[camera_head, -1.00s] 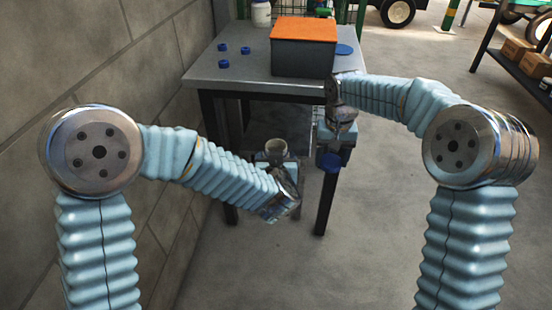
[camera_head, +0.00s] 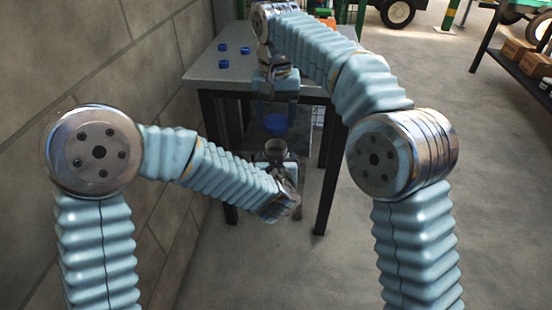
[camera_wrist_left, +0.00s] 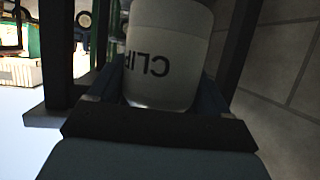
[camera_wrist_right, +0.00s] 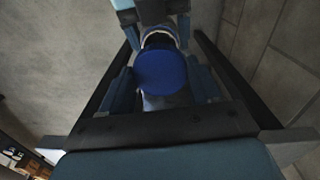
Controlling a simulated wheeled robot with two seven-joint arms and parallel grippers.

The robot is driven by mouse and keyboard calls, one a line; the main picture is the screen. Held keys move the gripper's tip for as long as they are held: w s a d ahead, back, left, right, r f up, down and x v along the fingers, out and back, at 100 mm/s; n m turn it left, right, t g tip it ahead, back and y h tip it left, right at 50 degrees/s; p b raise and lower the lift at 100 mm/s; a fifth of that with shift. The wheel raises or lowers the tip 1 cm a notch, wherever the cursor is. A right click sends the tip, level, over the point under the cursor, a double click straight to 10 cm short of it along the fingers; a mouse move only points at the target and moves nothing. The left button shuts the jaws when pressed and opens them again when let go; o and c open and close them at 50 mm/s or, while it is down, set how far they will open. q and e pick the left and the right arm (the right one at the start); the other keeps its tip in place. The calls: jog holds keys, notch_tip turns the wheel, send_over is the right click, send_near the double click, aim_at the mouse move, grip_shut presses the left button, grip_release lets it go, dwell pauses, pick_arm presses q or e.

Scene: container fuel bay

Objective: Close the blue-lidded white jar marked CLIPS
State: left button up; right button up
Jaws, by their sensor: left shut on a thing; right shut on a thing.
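The white jar marked CLIPS (camera_wrist_left: 165,55) stands in my left gripper (camera_head: 276,160), which is shut on it. In the head view the jar (camera_head: 275,147) is in front of the table, its mouth open and facing up. My right gripper (camera_head: 275,108) is shut on a blue lid (camera_head: 275,123). The lid is held just above the jar's mouth, with a small gap in the head view. In the right wrist view the lid (camera_wrist_right: 162,72) covers most of the jar, and part of the jar's rim (camera_wrist_right: 158,37) shows beyond it. Exact centring is hard to tell.
A grey table (camera_head: 203,73) stands behind the grippers, with several loose blue lids (camera_head: 223,64) on its left part. My right arm hides most of the tabletop and the orange-topped box (camera_head: 326,22). A block wall (camera_head: 150,60) runs along the left.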

aim_at(276, 140)
jog(key=shift+f, duration=2)
jog(key=shift+f, duration=0.85)
jog(key=shift+f, duration=0.6)
pick_arm(q)
grip_shut()
pick_arm(e)
jog(key=m, duration=0.7)
jog(key=o, duration=1)
